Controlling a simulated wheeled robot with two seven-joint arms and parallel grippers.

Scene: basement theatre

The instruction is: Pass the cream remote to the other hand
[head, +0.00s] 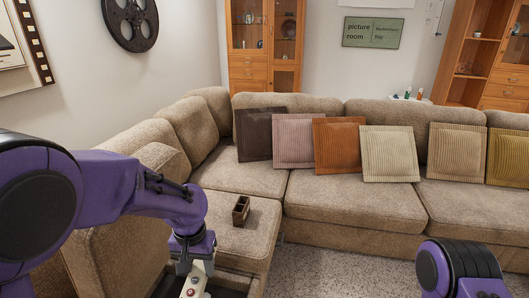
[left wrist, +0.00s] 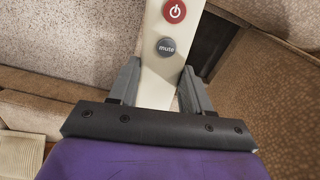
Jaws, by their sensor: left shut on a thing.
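The cream remote (head: 195,281) shows at the lower left of the head view, pointing down below my left gripper (head: 193,265). It also shows in the left wrist view (left wrist: 158,75), with a red power button and a grey "mute" button. My left gripper's two grey fingers (left wrist: 160,90) are on either side of the remote and shut on it. The remote's far end runs out of both views. My right arm shows only as a purple and black link at the lower right of the head view; its gripper is out of view.
A beige corner sofa (head: 328,200) fills the middle, with several cushions along its back. A small brown wooden holder (head: 241,211) stands on the near seat. Speckled carpet (head: 335,272) lies open between my arms. Wooden cabinets (head: 265,45) stand behind.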

